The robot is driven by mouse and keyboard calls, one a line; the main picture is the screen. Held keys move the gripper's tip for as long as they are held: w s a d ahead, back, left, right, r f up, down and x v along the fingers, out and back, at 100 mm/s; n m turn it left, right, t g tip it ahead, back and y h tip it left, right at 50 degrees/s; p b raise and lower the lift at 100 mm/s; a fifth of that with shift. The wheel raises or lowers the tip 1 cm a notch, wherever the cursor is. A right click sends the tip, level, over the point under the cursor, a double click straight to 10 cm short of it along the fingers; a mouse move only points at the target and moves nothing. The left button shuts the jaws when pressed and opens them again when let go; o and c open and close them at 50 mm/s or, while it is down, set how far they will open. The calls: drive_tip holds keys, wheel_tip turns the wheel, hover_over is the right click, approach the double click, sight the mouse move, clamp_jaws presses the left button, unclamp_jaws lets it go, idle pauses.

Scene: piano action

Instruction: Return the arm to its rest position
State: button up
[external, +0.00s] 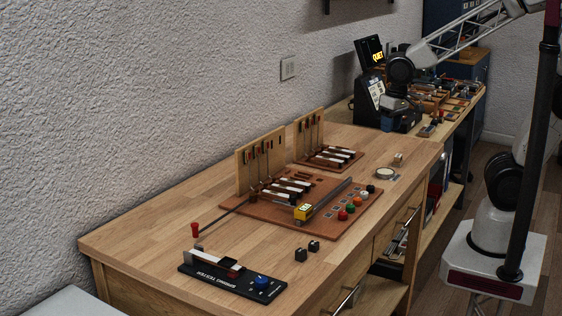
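My arm reaches in from the upper right of the external view. Its pale lattice link slopes down to the left and ends in a dark round wrist joint over the far end of the workbench. My gripper (395,104) seems to be just below that joint, among dark objects. It is small and blends with them, so I cannot make out its fingers or whether it holds anything. It is well beyond the piano action models on the near bench (150,235).
A dark sign (370,52) stands near my wrist. A black post (535,140) rises at right.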

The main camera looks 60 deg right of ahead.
drive_tip(key=s+d+r+n, duration=0.1)
drive_tip(key=s+d+r, duration=0.2)
drive_tip(key=d, duration=0.3)
drive_tip(key=s+d+r+n+t, duration=0.1)
drive_tip(key=s+d+r, duration=0.2)
drive_tip(key=s+d, duration=0.2)
drive_tip(key=shift+s+d+r+h, duration=0.3)
drive_tip(key=shift+s+d, duration=0.1)
idle(2.6)
